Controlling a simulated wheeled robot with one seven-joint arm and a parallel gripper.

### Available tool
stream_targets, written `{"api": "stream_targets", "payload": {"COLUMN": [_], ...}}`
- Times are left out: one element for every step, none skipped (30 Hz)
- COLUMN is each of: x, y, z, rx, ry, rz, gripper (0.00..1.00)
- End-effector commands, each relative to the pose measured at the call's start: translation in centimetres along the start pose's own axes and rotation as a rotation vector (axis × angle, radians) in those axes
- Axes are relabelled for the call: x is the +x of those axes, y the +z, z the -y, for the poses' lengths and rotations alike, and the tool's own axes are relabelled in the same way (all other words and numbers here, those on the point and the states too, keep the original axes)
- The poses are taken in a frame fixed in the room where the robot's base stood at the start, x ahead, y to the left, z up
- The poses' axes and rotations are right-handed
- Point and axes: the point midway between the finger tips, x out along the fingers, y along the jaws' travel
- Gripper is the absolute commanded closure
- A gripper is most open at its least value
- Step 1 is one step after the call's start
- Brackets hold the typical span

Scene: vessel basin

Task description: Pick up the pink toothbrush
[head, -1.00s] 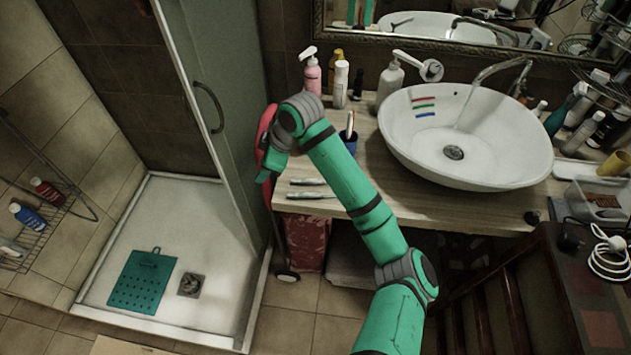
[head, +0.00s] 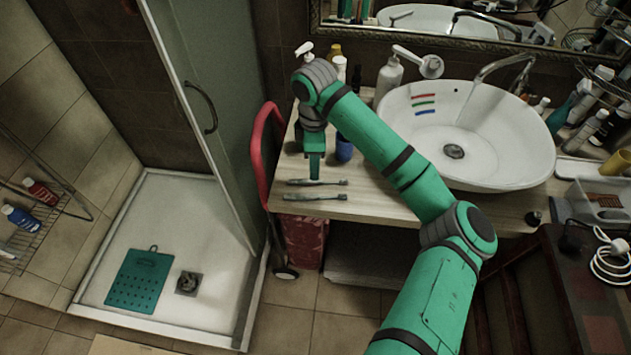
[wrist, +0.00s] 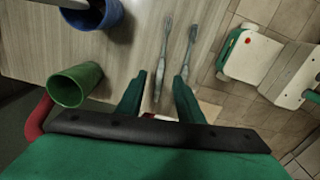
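Two slim greyish toothbrushes lie side by side on the wooden counter, the upper one (head: 330,182) and the lower one (head: 330,196) in the head view. They also show in the wrist view, left (wrist: 165,45) and right (wrist: 187,60). Neither looks clearly pink, so I cannot tell which is the pink one. I cannot tell any contact.
A blue cup (wrist: 95,12) with a pale stick in it and a green cup (wrist: 75,85) stand beside my gripper. The white basin (head: 400,150) is to the right. A red-framed trolley (head: 262,150) stands at the counter's left edge. Bottles line the back.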

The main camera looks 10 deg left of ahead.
Motion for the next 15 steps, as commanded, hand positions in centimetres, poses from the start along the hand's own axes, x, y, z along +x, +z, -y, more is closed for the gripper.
{"api": "stream_targets", "payload": {"x": [0.3,0.4,0.6,0.8,1.1,1.5,1.9,2.4,3.0,3.4,3.8,4.3,4.7,5.0,5.2], "y": [0.0,0.0,0.1,0.1,0.2,0.3,0.3,0.3,0.4,0.3,0.4,0.4,0.5,0.5,0.5], "z": [0.0,0.0,0.0,0.0,0.1,0.1,0.1,0.1,0.2,0.2,0.2,0.2,0.2,0.2,0.2], "rx": [0.0,0.0,0.001,0.003,0.004,0.006,0.007,0.009,0.01,0.01,0.012,0.013,0.014,0.014,0.013], "ry": [0.0,0.0,0.0,0.0,0.0,-0.001,-0.001,-0.001,0.0,-0.001,0.0,0.0,0.0,0.0,0.001], "rz": [0.0,0.0,-0.001,-0.001,0.0,0.0,0.0,0.0,0.0,0.001,0.0,0.0,0.001,0.0,0.0], "gripper": [0.66,0.66,0.66,0.66,0.66,0.66,0.66,0.66,0.66,0.66,0.66,0.66,0.66,0.66,0.66]}}
